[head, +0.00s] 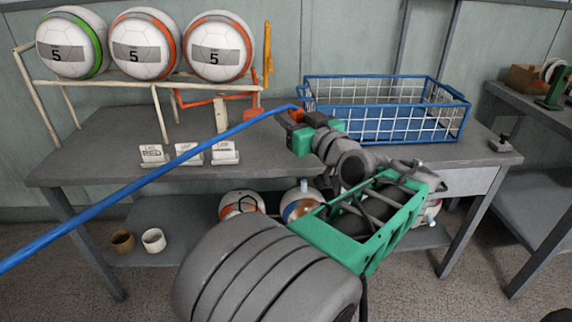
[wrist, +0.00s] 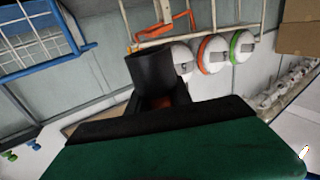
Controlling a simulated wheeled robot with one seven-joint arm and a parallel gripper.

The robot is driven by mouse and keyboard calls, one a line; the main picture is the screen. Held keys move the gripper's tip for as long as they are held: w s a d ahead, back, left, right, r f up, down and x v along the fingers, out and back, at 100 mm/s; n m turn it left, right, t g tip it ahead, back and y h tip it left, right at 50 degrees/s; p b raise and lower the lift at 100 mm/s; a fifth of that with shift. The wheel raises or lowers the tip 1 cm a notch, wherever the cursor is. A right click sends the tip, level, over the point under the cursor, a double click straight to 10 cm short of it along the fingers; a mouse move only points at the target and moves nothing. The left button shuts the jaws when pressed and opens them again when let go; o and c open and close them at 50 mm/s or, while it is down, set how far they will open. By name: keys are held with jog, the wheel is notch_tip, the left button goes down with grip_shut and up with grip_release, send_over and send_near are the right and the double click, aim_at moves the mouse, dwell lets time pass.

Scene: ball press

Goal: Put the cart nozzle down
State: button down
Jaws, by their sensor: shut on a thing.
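The cart nozzle shows in the wrist view as a dark open-ended cylinder (wrist: 155,72) standing out past my gripper (wrist: 163,102). My gripper is shut on it, with a bit of orange showing at the grip. In the head view, my gripper (head: 297,124) is raised over the middle of the workbench, left of the blue basket. A blue hose (head: 150,168) runs from the gripper down to the left edge of the picture. In the head view most of the nozzle is hidden by the gripper. The cart itself is not identifiable in view.
A grey workbench (head: 90,165) holds a wire-sided blue basket (head: 385,132) on the right and a cream rack (head: 62,85) with three balls on the left. Small label cards (head: 188,154) stand before the rack. An orange stand (head: 268,55) is between rack and basket.

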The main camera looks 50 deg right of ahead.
jog(key=shift+w+a+f+n+y, duration=0.15)
jog(key=shift+a+f+y, duration=0.15)
jog(key=shift+f, duration=0.2)
jog(key=shift+w+a+f+n+y, duration=0.1)
jog(key=shift+a+f+n+y, duration=0.15)
jog(key=shift+f, duration=0.2)
jog(key=w+d+f+b, duration=0.2)
jog(key=w+d+f, duration=0.1)
jog(key=f, duration=0.1)
jog(key=w+d+f+b, duration=0.1)
jog(key=w+d+f, duration=0.2)
jog(key=d+f, duration=0.1)
jog(key=w+d+f+b, duration=0.2)
jog(key=w+d+f, duration=0.1)
jog(key=f, duration=0.1)
jog(key=shift+w+d+f+b, duration=0.15)
jog(key=shift+w+f+b, duration=0.1)
jog(key=shift+f+b, duration=0.1)
jog(key=shift+f, duration=0.2)
jog(key=c, duration=1.2)
grip_release()
jog(key=shift+o, duration=0.2)
jog(key=shift+r, duration=0.1)
